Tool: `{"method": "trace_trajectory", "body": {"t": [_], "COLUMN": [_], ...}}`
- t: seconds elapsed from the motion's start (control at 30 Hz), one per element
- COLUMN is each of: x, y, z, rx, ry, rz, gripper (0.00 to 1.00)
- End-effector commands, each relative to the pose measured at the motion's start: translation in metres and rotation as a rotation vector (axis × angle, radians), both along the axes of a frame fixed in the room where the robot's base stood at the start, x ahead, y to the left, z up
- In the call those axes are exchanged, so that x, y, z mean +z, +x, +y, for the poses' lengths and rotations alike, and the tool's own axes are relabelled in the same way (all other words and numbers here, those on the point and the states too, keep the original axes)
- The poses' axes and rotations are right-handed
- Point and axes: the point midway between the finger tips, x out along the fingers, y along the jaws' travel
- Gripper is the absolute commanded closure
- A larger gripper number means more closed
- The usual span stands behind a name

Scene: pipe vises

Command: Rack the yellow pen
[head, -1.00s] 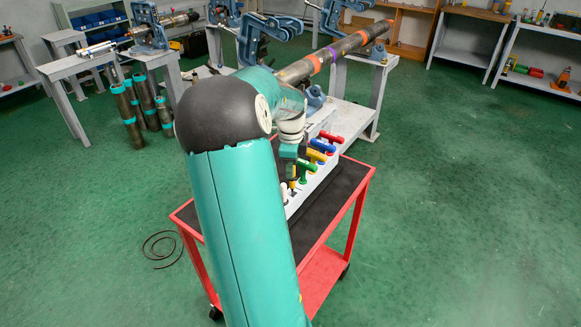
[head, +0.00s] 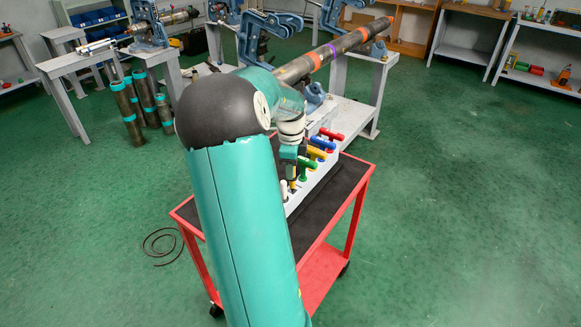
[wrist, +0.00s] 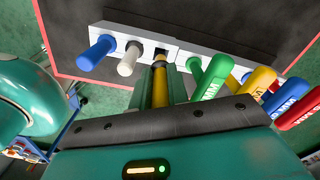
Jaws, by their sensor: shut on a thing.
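The yellow pen (wrist: 160,84) is between the fingers of my gripper (wrist: 161,95), which is shut on it. In the wrist view its far, dark-banded end is at a dark square opening in the pale rack (wrist: 195,62). I cannot tell how far the end is inside the opening. In the head view my gripper (head: 291,166) is low over the rack (head: 318,180), with a small yellow part of the pen (head: 292,185) below it. My arm hides part of the rack there.
A blue handle (wrist: 97,52) and a white one (wrist: 130,59) stand left of the pen. Green (wrist: 212,76), yellow (wrist: 258,81), blue and red T-handles stand close on the right. The rack is on a red cart (head: 349,215) with a dark top. A pipe (head: 320,58) lies behind.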

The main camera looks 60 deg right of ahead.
Motion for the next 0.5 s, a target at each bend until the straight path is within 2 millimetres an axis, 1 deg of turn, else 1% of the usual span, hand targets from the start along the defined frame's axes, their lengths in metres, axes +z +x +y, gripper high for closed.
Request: {"method": "trace_trajectory", "body": {"t": [0.5], "x": [-0.0066], "y": [-0.0001], "z": [0.0002], "rx": [0.0], "ry": [0.001], "rz": [0.0], "gripper": [0.98]}}
